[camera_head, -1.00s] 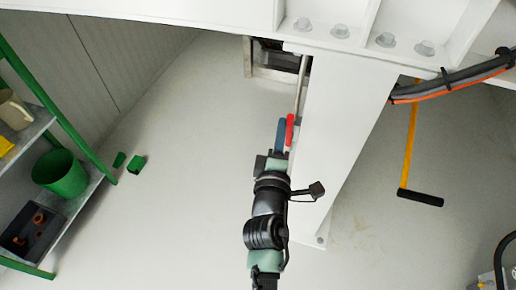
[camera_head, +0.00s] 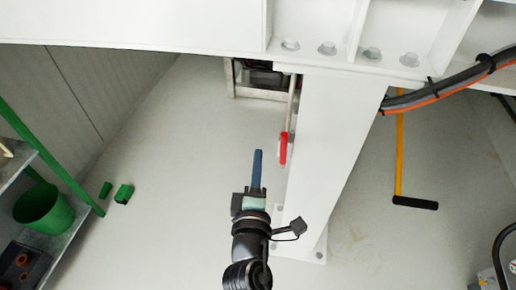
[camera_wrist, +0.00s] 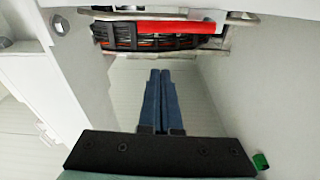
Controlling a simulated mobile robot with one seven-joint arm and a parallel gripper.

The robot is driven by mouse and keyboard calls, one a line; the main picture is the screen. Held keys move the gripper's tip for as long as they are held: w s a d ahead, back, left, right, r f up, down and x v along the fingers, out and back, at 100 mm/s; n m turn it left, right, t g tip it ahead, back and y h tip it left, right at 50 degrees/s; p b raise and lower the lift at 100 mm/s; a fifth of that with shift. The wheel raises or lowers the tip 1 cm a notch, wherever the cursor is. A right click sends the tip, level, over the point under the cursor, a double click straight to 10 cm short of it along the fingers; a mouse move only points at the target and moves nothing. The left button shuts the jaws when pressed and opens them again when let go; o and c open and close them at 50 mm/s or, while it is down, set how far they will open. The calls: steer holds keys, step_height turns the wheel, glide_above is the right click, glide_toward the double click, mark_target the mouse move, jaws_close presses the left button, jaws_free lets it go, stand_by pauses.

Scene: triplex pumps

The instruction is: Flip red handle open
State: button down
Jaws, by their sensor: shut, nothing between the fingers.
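The red handle (camera_head: 283,148) hangs on a thin pipe beside the white column in the head view, its long side along the pipe. In the wrist view the red handle (camera_wrist: 182,27) lies crosswise near the top, beyond the fingertips. My gripper (camera_head: 257,154) is shut and empty, its blue fingers together. It is just left of the red handle in the head view, with a gap between them. In the wrist view the fingertips of my gripper (camera_wrist: 160,72) point toward the handle without visible contact.
The white column (camera_head: 325,150) stands right of my gripper. A green shelf with a green bucket (camera_head: 43,207) is at left.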

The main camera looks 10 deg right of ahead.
steer(key=shift+s+a, duration=0.25)
steer(key=shift+s, duration=0.95)
steer(key=shift+s+a, duration=0.2)
steer(key=shift+s, duration=1)
